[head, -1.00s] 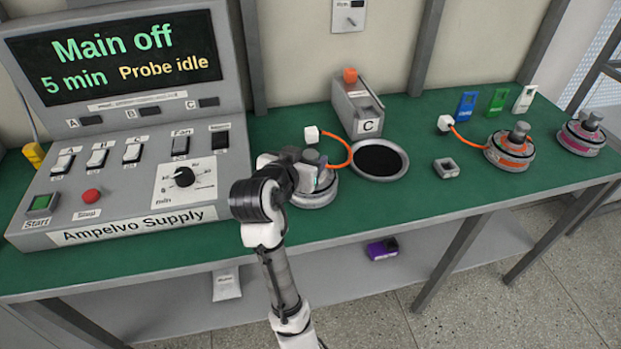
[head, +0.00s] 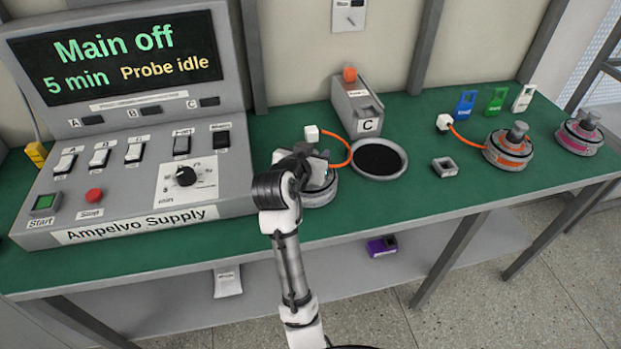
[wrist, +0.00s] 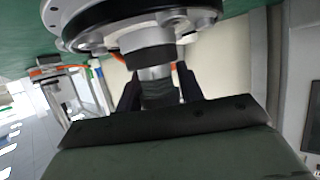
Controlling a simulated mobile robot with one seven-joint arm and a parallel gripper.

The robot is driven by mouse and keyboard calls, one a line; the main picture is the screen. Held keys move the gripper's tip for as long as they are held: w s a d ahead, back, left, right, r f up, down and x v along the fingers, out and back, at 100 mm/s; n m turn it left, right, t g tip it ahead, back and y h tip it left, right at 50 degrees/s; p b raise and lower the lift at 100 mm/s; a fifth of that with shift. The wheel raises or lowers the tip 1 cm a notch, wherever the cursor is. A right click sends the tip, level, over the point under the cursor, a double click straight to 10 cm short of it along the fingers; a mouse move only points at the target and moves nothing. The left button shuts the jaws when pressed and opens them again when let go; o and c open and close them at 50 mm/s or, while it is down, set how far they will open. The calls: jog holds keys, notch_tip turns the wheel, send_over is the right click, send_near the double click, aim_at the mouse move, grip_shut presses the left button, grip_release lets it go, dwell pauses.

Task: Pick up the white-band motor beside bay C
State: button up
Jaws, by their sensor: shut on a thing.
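The motor (head: 320,196) beside bay C is a round grey disc with a pale rim, left of the bay's dark round recess (head: 379,159). An orange cable with a white plug (head: 312,132) curves behind it. My gripper (head: 318,164) is over it from above and hides most of its top. In the wrist view the motor (wrist: 140,28) fills the top of the picture. My gripper (wrist: 158,84) is shut on its metal shaft, with one dark finger on each side. I cannot tell whether the motor touches the bench.
The bay C block (head: 356,105) stands behind the recess. The Ampelvo Supply console (head: 130,215) is close on the left. To the right are a small grey square socket (head: 445,167), an orange-band motor (head: 508,149), a pink-band motor (head: 579,136) and coloured tags (head: 495,100).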

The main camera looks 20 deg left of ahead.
grip_shut()
